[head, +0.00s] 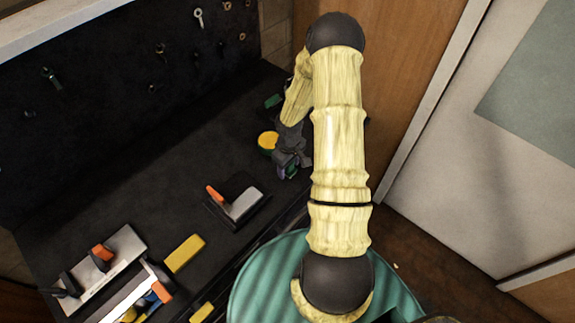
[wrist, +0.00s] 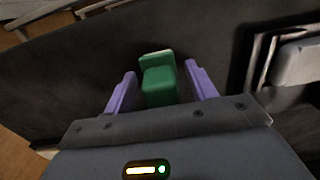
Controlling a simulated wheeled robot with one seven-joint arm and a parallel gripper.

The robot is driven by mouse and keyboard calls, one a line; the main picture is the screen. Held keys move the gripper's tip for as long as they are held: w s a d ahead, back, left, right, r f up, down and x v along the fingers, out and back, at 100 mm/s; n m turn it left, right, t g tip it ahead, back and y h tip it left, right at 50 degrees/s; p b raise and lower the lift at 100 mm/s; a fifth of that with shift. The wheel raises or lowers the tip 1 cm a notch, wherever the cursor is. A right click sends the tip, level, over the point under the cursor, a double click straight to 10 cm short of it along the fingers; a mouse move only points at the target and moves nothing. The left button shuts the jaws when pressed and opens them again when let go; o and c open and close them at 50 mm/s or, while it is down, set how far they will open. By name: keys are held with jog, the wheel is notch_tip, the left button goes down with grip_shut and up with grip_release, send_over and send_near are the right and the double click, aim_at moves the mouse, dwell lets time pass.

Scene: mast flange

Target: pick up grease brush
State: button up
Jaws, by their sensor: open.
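A green blocky object with a pale far edge (wrist: 158,82) lies on the dark bench in the wrist view. It may be the grease brush, but I cannot tell for sure. My gripper (wrist: 158,85) is open, with one purple finger on each side of this object and visible gaps between. In the head view my gripper (head: 287,170) is low over the bench near its front edge, and my arm hides part of that area. Another small green thing (head: 273,101) lies farther back on the bench; its kind is unclear.
A round yellow-topped container (head: 268,140) stands close to my gripper. A grey-and-orange tool on a dark base (head: 240,205), a yellow block (head: 185,253) and a grey tray (head: 112,268) lie to the left. A black tool wall (head: 110,90) rises behind the bench.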

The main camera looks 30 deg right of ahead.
jog(key=shift+f, duration=0.3)
jog(key=c, duration=1.1)
jog(key=shift+r, duration=0.1)
notch_tip(320, 180, up, 10)
jog(key=shift+f+b, duration=0.1)
jog(key=shift+b, duration=0.55)
